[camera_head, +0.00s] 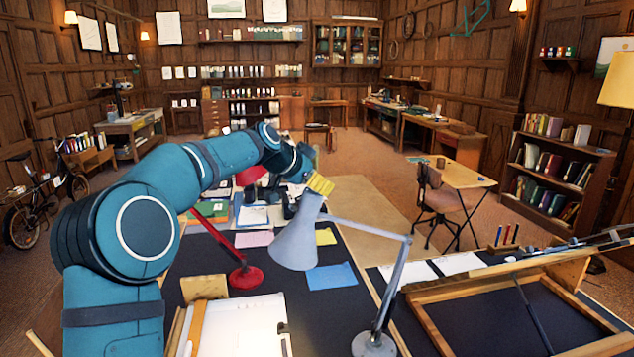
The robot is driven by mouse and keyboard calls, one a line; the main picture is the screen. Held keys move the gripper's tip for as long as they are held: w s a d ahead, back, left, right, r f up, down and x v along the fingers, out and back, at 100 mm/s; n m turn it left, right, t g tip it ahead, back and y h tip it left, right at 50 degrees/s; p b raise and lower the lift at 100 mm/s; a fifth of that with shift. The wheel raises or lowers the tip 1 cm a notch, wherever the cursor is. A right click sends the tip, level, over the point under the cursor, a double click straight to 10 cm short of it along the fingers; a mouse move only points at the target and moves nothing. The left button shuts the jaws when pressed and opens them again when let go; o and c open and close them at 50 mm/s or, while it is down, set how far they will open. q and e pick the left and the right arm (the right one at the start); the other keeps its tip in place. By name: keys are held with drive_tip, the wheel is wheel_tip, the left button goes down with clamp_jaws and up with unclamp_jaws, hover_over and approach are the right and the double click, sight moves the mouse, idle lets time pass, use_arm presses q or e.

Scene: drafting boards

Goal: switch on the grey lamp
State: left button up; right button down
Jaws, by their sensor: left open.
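The grey lamp (297,238) stands on the dark desk mat, its round base (374,344) near the front. Its jointed arm rises to the right and bends back left to a cone-shaped head that tilts downward. No glow shows from the head, and its underside and bulb are hidden. My left arm reaches in from the left, over the desk. My left gripper (320,184), with yellow fingertips, is open at the narrow top end of the lamp head. I cannot tell whether it touches the lamp. My right gripper is out of view.
A red lamp (246,277) stands left of the grey lamp, partly behind my arm. Papers, a blue sheet (332,276) and a white pad (240,328) lie on the desk. A tilted wooden drafting frame (440,322) is at the right. A chair (436,200) stands beyond.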

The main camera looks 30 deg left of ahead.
use_arm(q)
drive_tip(key=shift+s+r, duration=0.1)
drive_tip(key=v, duration=1.1)
drive_tip(key=shift+s+r, duration=0.25)
drive_tip(key=shift+s, duration=0.05)
drive_tip(key=shift+a, duration=0.15)
